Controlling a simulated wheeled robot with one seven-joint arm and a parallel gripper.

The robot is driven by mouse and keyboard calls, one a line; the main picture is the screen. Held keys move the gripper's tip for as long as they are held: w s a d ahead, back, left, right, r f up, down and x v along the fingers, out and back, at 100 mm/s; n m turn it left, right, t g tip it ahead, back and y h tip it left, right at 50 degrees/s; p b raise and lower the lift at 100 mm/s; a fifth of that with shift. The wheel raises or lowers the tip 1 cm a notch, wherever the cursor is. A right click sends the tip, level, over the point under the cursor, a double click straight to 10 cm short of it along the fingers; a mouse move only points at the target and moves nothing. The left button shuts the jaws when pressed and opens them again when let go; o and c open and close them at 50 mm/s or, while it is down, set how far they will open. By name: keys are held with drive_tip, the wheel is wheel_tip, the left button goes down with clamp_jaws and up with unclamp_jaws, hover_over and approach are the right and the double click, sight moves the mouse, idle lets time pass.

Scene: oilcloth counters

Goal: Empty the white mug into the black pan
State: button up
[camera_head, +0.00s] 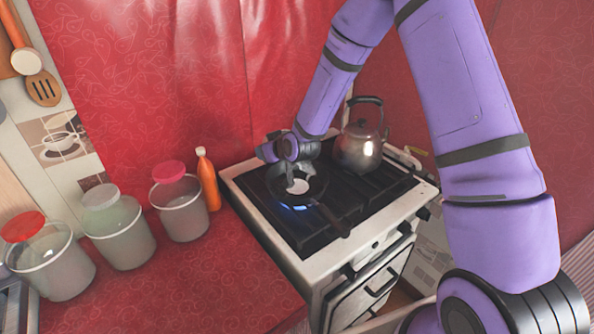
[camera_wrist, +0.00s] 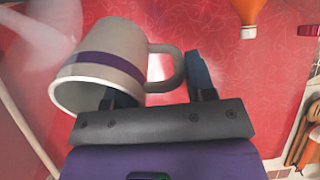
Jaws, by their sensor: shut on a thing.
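The white mug (camera_wrist: 98,65), with a purple band, lies tipped on its side in the wrist view, its mouth facing down and left. My gripper (camera_wrist: 160,82) is shut on the mug near its handle, with one dark finger on each side. In the head view my gripper (camera_head: 290,172) is over the black pan (camera_head: 330,219), which sits on the stove with a blue flame under it. A pale round patch shows over the pan; I cannot tell whether it is mug or contents.
A metal kettle (camera_head: 359,148) stands on the stove (camera_head: 260,213), right of the pan. An orange bottle (camera_head: 208,181) and several lidded jars (camera_head: 180,207) stand on the red counter (camera_head: 205,270) at left. The counter's front is clear.

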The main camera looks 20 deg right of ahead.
drive_tip(key=shift+s+r+t+y+p, duration=0.2)
drive_tip(key=shift+t+p, duration=0.2)
drive_tip(key=shift+t, duration=0.2)
drive_tip(key=shift+s+r+t+y+p, duration=0.1)
drive_tip(key=shift+r+t+y+p, duration=0.1)
drive_tip(key=shift+t+p, duration=0.3)
idle(0.6)
drive_tip(key=shift+s+d+r+t+y, duration=0.15)
drive_tip(key=shift+s+d+r+t, duration=0.1)
drive_tip(key=shift+s+r+t, duration=0.25)
drive_tip(key=shift+s+d+r+t+y, duration=0.15)
drive_tip(key=shift+s+d+r+t, duration=0.05)
drive_tip(key=shift+s+r+t, duration=0.25)
drive_tip(key=shift+s+r+t+p, duration=0.2)
drive_tip(key=shift+t+p, duration=0.3)
drive_tip(key=shift+t, duration=0.25)
idle(0.8)
drive_tip(key=shift+s+d+r+t+y, duration=0.1)
drive_tip(key=shift+r+t+y, duration=0.3)
drive_tip(key=shift+r, duration=0.15)
